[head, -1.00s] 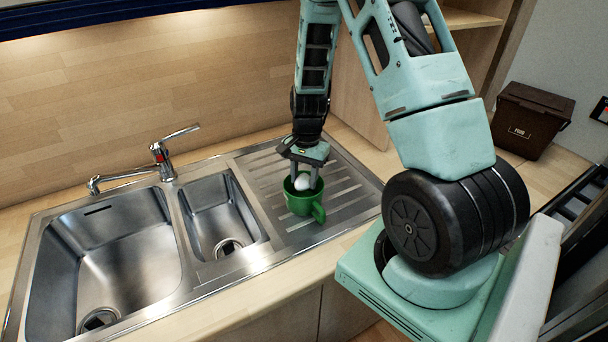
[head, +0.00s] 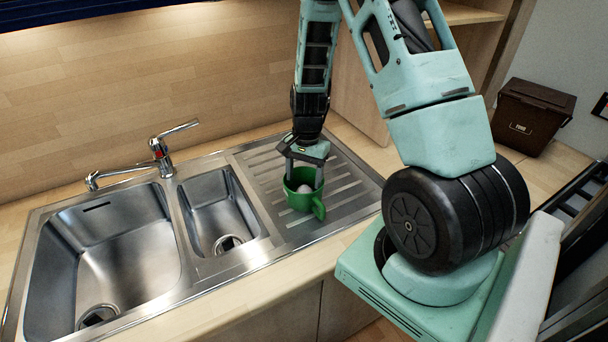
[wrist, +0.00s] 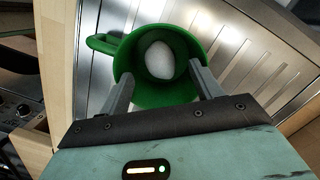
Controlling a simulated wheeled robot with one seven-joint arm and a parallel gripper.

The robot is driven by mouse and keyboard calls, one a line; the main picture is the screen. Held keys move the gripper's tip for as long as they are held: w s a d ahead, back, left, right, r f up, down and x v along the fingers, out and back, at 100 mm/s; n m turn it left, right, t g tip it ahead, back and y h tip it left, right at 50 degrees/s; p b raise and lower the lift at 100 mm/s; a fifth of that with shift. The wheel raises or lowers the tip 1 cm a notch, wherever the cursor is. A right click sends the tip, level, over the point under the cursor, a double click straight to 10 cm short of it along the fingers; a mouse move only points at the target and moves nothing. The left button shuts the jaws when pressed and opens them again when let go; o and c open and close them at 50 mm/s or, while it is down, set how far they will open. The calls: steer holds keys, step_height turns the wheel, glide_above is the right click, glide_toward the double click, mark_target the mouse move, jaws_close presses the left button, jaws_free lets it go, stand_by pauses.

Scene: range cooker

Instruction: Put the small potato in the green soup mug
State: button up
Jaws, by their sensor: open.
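The green soup mug (head: 300,203) stands upright on the sink's ridged drainboard, its handle toward the lower right in the head view. The small potato (wrist: 160,60), pale and egg-shaped, lies inside the mug in the wrist view. In the head view the potato's top (head: 304,189) just shows within the rim. My gripper (head: 304,182) is over the mug, pointing down. Its fingers (wrist: 160,85) are spread apart at the mug's near rim, with a gap between them and the potato. I cannot tell whether a finger touches the mug.
The metal drainboard (head: 345,196) has free room around the mug. Two sink basins (head: 120,245) lie to the left, with a tap (head: 158,158) behind them. A wooden panel rises behind the drainboard. A brown bin (head: 530,118) stands at the right.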

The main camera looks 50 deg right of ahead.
mark_target(304, 189)
steer(key=shift+r, duration=0.1)
step_height(304, 189, up, 7)
steer(key=p, duration=0.5)
steer(key=shift+p, duration=0.35)
steer(key=s+a+r+n+t+h, duration=0.1)
steer(key=s+a+r+n+t, duration=0.3)
steer(key=a+r+n, duration=1.1)
steer(key=s+a+f+n+g+b, duration=0.1)
steer(key=s+a+f+n+b, duration=0.2)
steer(key=s+a, duration=0.4)
steer(key=s+a+f+n+g+b, duration=0.2)
steer(key=s+a+f+n+b, duration=0.2)
steer(key=s+a+b, duration=0.4)
steer(key=shift+a+f+g, duration=0.3)
steer(key=shift+a+f, duration=0.25)
steer(key=shift+a, duration=0.45)
